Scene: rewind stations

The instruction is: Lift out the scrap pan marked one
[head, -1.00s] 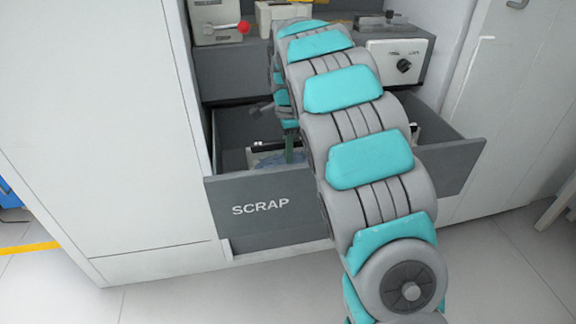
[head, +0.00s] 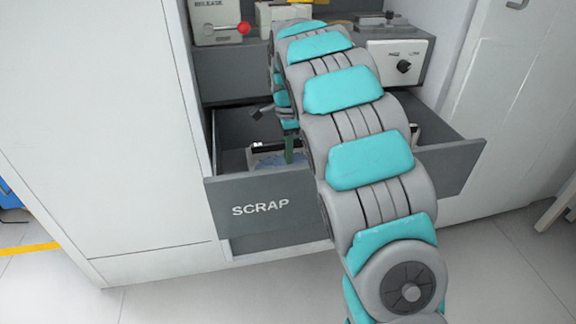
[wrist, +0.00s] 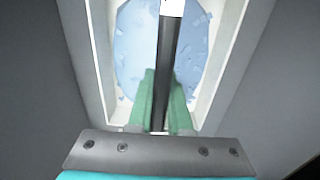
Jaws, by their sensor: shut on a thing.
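The open drawer marked SCRAP (head: 262,208) juts out from the cabinet. A pale pan (head: 252,158) with light blue scrap inside shows in it, left of my arm; the wrist view shows its white rim (wrist: 104,60) from above. A dark bar handle (wrist: 168,60) runs lengthwise over the pan. My gripper (wrist: 162,98) has green fingers, one on each side of the bar, shut on it. In the head view only a green part of my gripper (head: 289,150) shows. No number is readable on the pan, and my arm hides much of it.
Another pale edge (head: 432,128) shows in the drawer right of my arm, mostly hidden. Above stand a RELEASE box with a red knob (head: 243,28) and a box with a black dial (head: 403,66). A white door stands at right. The floor in front is clear.

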